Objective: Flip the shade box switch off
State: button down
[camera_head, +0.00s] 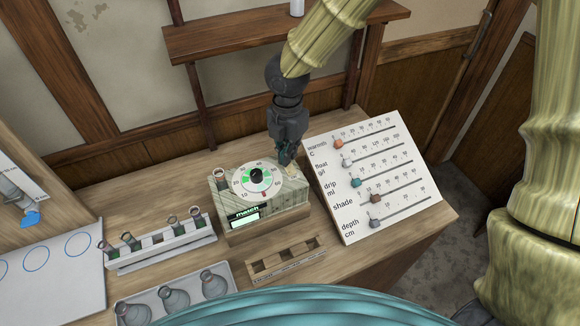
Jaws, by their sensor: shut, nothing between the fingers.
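A striped box with a round dial (256,178) on its top and a lit display reading "match" (245,217) on its front stands on the bench; it looks like the shade box (285,203). My gripper (287,160) is shut and empty. It points down at the box's back right corner, beside the dial. A small pale part, perhaps the switch (291,172), shows just under the fingertips. Its position cannot be made out, nor whether the fingers touch it. A small glass vial (221,178) stands at the box's back left corner.
A sloped slider panel (362,158) with several coloured knobs stands close right of my gripper. A rack with vials (165,250), a flask tray (190,308) and a wooden holder (287,262) lie in front and left. A wall shelf (230,42) is behind.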

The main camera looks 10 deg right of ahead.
jog(key=shift+f+b, duration=0.45)
jog(key=shift+f, duration=0.6)
dwell(0.8)
jog(key=shift+r+p, duration=3.55)
jog(key=shift+p, duration=0.1)
jog(key=shift+f, duration=0.1)
